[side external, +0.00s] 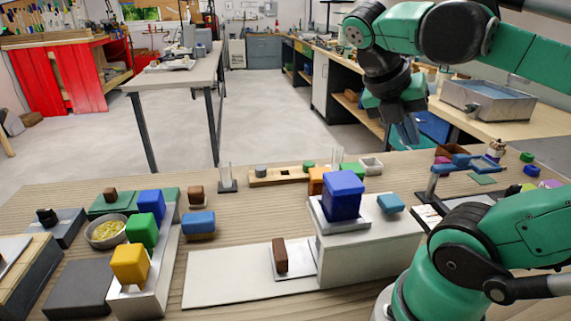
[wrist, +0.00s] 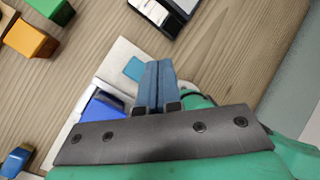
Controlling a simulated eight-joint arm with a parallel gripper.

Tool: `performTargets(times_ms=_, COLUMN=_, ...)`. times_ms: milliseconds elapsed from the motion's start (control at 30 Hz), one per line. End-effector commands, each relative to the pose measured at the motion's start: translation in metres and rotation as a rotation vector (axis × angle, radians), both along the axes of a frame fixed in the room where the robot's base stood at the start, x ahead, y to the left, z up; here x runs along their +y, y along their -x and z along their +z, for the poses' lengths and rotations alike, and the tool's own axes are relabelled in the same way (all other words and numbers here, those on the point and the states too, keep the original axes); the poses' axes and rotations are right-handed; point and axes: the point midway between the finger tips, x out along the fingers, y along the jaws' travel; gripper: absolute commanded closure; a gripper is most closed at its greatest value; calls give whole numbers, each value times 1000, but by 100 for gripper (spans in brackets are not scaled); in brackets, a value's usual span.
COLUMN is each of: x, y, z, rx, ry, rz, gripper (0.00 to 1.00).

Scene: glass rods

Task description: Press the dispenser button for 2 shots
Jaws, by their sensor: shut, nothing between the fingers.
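No part is labelled as the dispenser or its button. A pale box (side external: 370,245) at the right of the table bears a large blue block (side external: 343,194) on a tray and a small teal block (side external: 390,203), which may be the button. My gripper (side external: 406,135) hangs above and behind the box, clear of it, pointing down. In the wrist view its fingers (wrist: 155,72) are together and empty. The teal block (wrist: 134,68) shows just left of the fingertips there, and the blue block (wrist: 104,106) is partly hidden by my gripper.
A white board (side external: 225,278) with a brown block (side external: 280,255) on a small plate lies left of the box. Colored blocks and a bowl (side external: 106,231) stand farther left. Upright glass pieces (side external: 226,176) stand behind. A blue-topped stand (side external: 462,162) is at right.

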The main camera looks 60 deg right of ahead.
Motion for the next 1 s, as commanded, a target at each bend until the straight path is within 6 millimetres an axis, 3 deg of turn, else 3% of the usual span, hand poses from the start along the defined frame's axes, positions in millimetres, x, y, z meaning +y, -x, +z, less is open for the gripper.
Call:
performTargets(times_ms=133, x=1, y=-2, z=1, rx=50, ry=39, rz=84, gripper=100)
performTargets(times_ms=567, x=0, y=-2, z=-2, rx=56, ry=44, rz=90, gripper=100)
performTargets(times_ms=1000, x=0, y=-2, z=-55, rx=55, ry=44, rz=89, gripper=100)
